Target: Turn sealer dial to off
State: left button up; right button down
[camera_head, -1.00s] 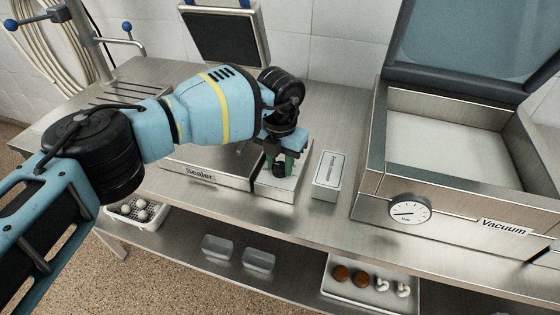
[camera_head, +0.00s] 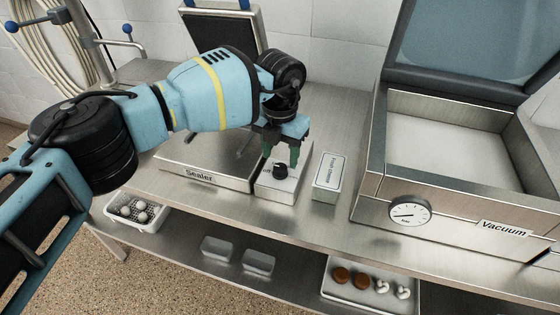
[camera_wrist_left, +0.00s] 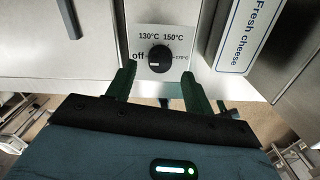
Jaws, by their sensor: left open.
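The sealer dial (camera_head: 281,171) is a small black knob on the light control box at the right end of the sealer (camera_head: 205,174). In the left wrist view the dial (camera_wrist_left: 160,59) has "off" at its left, 130°C and 150°C above and 170°C at its right. A pale mark shows on the knob's lower part; I cannot tell which setting it stands at. My left gripper (camera_head: 281,158) is open, its green fingers just above the dial. In the wrist view the fingers stand on either side of it, apart from it. My right gripper is not in view.
A box labelled "Fresh cheese" (camera_head: 330,172) stands close to the right of the control box. The vacuum machine (camera_head: 455,210) with a round gauge (camera_head: 409,211) is further right. The sealer's raised lid (camera_head: 222,30) stands behind my arm. A shelf below holds trays and containers.

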aim_at(280, 167)
pick_arm(q)
jog(key=shift+r, duration=2.05)
jog(key=shift+f, duration=0.1)
